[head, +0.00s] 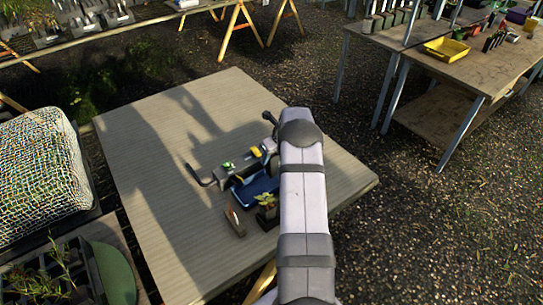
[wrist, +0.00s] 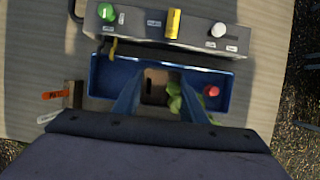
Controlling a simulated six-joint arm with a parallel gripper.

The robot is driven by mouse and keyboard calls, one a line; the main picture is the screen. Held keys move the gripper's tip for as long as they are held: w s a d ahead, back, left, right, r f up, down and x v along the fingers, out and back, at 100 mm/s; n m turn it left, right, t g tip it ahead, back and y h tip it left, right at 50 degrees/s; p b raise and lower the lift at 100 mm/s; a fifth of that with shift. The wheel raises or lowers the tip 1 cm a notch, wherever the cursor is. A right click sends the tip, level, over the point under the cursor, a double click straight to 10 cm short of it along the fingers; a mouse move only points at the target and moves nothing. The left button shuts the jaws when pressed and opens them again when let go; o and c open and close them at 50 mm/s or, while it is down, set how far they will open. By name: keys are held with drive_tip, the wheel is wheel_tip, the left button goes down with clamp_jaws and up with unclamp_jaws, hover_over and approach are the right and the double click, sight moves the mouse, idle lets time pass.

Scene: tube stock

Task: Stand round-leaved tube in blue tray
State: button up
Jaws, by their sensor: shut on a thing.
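The blue tray (wrist: 100,75) lies below my gripper in the wrist view. It also shows in the head view (head: 262,186), partly hidden by my arm. My gripper (wrist: 157,92) is over the tray, with one finger on each side of a brownish, square-topped tube (wrist: 154,80). It is shut on this tube. Round green leaves (wrist: 175,98) show beside the tube, near the right finger. The tube's lower end is hidden, so I cannot tell whether it touches the tray floor. In the head view, a dark tube with leaves (head: 267,204) shows at the tray's near side.
A grey box (wrist: 185,32) with green, yellow and white parts on top stands along the tray's far side. A red-topped item (wrist: 211,92) is at the tray's right end. A brown block (head: 235,219) stands left of the tray. The table's left part (head: 160,150) is clear.

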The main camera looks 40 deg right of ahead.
sight(272, 167)
drive_tip(key=shift+f+b, duration=1.75)
drive_tip(key=shift+f, duration=0.9)
drive_tip(key=shift+f, duration=0.35)
drive_tip(key=o, duration=1.2)
drive_tip(key=shift+o, duration=0.2)
drive_tip(key=shift+b+v, duration=1.35)
drive_tip(key=shift+v, duration=2.35)
